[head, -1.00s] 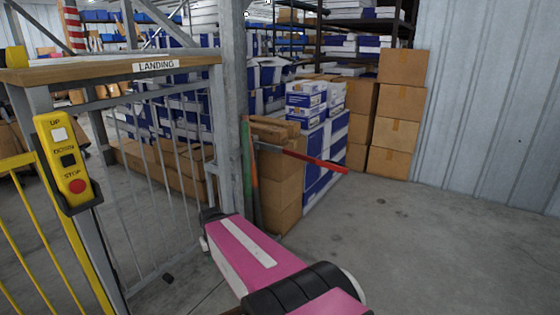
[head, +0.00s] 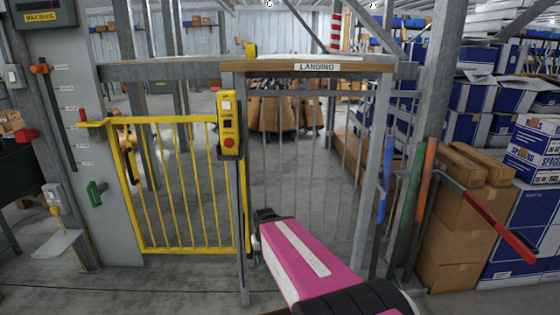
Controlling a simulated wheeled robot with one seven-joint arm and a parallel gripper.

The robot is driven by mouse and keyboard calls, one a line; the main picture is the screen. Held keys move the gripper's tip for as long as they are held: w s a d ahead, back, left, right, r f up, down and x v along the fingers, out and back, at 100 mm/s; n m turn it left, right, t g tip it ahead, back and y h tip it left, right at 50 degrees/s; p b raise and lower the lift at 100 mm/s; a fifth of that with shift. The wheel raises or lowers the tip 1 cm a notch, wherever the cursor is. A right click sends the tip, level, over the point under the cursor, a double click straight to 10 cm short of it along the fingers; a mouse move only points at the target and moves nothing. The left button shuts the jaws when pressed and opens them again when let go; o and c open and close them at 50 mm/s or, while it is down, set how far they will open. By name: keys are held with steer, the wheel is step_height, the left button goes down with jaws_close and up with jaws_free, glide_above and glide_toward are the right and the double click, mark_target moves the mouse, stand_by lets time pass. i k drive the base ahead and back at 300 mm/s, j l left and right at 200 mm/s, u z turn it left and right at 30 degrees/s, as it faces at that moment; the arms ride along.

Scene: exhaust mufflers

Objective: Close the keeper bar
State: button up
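No part is labelled as the keeper bar. A grey bar with a red grip (head: 500,226) sticks out from the post at the right, towards the lower right and in front of cardboard boxes. A yellow barred gate (head: 180,185) stands at the left, with a small black handle (head: 129,160) on its left side. At its upper left is a red piece (head: 83,117). My pink arm reaches up from the bottom; my gripper does not show.
A "LANDING" beam (head: 305,66) tops a grey barred panel (head: 315,165). A yellow up/down/stop control box (head: 228,125) hangs on its left post. Blue, green and orange bars (head: 426,175) stand by the right post. Boxes (head: 465,225) fill the right. The near floor at left is open.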

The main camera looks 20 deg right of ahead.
mark_target(528, 256)
steer(key=k+l, duration=0.25)
steer(key=l, duration=0.3)
steer(key=k+l, duration=0.2)
steer(key=l, duration=0.3)
steer(key=k+l, duration=0.25)
steer(key=l, duration=0.3)
steer(key=k+l, duration=0.25)
steer(key=l, duration=0.3)
steer(key=k+l, duration=0.25)
steer(key=l, duration=0.25)
steer(key=k+l, duration=0.2)
steer(key=l, duration=0.35)
steer(key=k+l, duration=0.25)
steer(key=l, duration=0.25)
steer(key=k+l, duration=0.25)
steer(key=l, duration=0.3)
steer(key=k+l+u, duration=0.1)
steer(key=l, duration=0.25)
